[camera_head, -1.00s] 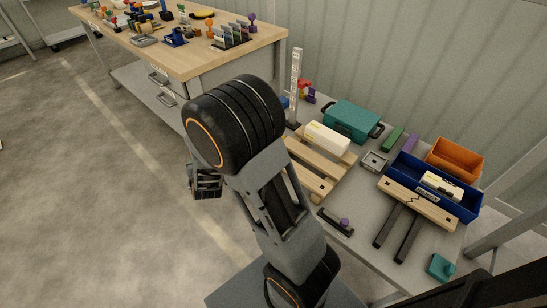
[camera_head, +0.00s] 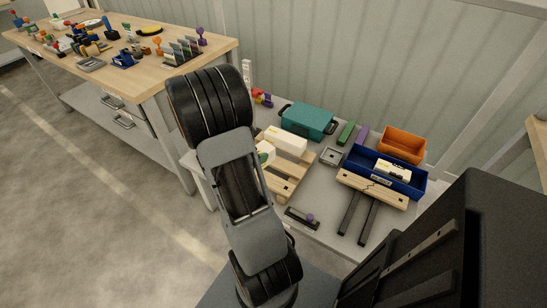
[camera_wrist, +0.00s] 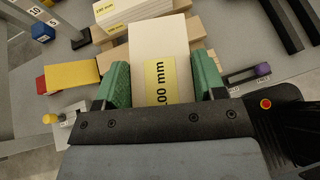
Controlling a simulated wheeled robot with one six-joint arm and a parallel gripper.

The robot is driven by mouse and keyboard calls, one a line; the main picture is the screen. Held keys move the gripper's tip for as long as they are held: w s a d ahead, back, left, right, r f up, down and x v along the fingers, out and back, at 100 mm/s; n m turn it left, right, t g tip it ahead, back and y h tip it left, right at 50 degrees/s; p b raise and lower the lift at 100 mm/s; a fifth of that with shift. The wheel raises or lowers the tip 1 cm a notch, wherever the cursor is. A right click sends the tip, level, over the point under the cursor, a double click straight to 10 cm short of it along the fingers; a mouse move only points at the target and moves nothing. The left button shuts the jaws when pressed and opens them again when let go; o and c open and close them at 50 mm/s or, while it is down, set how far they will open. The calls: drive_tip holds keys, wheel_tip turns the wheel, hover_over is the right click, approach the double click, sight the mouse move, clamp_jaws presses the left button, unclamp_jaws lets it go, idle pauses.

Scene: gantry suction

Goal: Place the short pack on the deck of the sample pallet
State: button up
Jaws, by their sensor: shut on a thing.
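The held cream pack (camera_wrist: 160,55) has a yellow label whose number is partly hidden, ending in "00 mm". My gripper (camera_wrist: 161,68) is shut on it, with a green finger on each side. In the head view, my arm hides the gripper; a pale piece (camera_head: 265,151) beside the arm seems to be this pack. The sample pallet (camera_head: 291,186) has light wooden slats and carries another cream pack (camera_head: 286,140) towards its back. The wrist view shows that pack (camera_wrist: 128,12) and slats (camera_wrist: 205,25) beyond the held pack. I cannot tell the height above the deck.
A teal case (camera_head: 308,121) stands behind the pallet. To the right are a grey square tray (camera_head: 331,156), a blue bin (camera_head: 418,187) with a labelled pack (camera_head: 393,171) in it, and an orange bin (camera_head: 403,144). A dark holder with a purple knob (camera_head: 309,217) lies in front.

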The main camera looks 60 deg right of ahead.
drive_tip(key=s+d+m+g, duration=0.2)
drive_tip(key=s, duration=0.1)
drive_tip(key=shift+s+d+f+y, duration=0.1)
drive_tip(key=shift+d+y, duration=0.05)
drive_tip(key=shift+y, duration=0.15)
drive_tip(key=w+d+f, duration=0.2)
drive_tip(key=d+f, duration=0.1)
drive_tip(key=w+d+f+b, duration=0.1)
drive_tip(key=d+f, duration=0.2)
drive_tip(key=d, duration=0.1)
drive_tip(key=w+d+f, duration=0.2)
drive_tip(key=d+f, duration=0.1)
drive_tip(key=d, duration=0.1)
drive_tip(key=shift+w+d+f+b, duration=0.2)
drive_tip(key=shift+w+f+b, duration=0.1)
drive_tip(key=shift+b, duration=0.1)
drive_tip(key=shift+f, duration=1.35)
drive_tip(key=shift+f+b, duration=0.15)
drive_tip(key=shift+b, duration=0.2)
drive_tip(key=o, duration=1.1)
drive_tip(key=shift+c, duration=0.2)
